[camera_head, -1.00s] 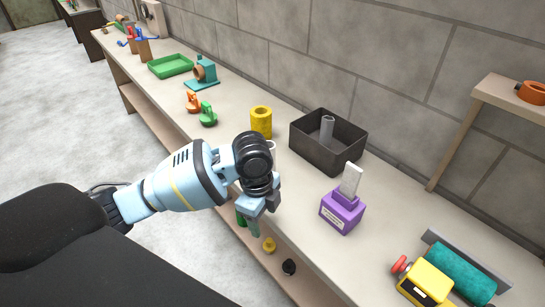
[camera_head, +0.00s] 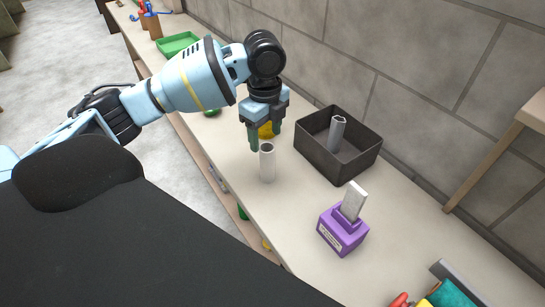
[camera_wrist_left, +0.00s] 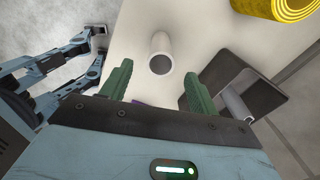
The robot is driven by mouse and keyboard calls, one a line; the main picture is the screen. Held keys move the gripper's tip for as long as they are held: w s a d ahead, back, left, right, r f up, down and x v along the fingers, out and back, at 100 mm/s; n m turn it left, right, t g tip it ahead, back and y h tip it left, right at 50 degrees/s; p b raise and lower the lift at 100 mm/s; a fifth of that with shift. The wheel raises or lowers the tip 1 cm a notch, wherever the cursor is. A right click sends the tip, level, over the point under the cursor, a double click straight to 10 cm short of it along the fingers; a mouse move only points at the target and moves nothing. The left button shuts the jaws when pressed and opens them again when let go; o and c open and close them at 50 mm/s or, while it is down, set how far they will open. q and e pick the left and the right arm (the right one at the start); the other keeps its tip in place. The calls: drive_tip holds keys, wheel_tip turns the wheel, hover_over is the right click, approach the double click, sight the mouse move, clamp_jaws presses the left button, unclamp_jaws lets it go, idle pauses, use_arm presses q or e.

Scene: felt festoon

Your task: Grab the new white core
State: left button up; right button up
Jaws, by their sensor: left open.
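The white core (camera_head: 267,165) is a hollow white tube standing upright on the bench, near its front edge. In the left wrist view the white core (camera_wrist_left: 160,56) shows beyond the fingertips, roughly between them. My left gripper (camera_head: 265,140) is open and empty, with green fingers pointing down just behind and above the core. In the left wrist view its two green fingers (camera_wrist_left: 158,78) are spread apart, with nothing between them. A grey tube (camera_head: 337,134) stands in the dark bin (camera_head: 352,165). My right gripper is not in view.
A yellow roll (camera_head: 266,131) stands behind my left gripper, partly hidden; it also shows in the left wrist view (camera_wrist_left: 283,8). A purple block (camera_head: 342,232) with a pale upright plate stands to the right. A green tray (camera_head: 178,44) lies farther back. The stone wall bounds the bench.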

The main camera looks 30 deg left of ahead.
sight(267, 147)
use_arm(q)
drive_tip(key=shift+s+f, duration=0.25)
drive_tip(key=shift+f, duration=0.65)
drive_tip(key=shift+w+f, duration=0.2)
drive_tip(key=shift+f, duration=1.3)
drive_tip(key=shift+w+f, duration=0.15)
drive_tip(key=shift+f, duration=1.3)
drive_tip(key=c, duration=1.1)
drive_tip(key=shift+r, duration=5)
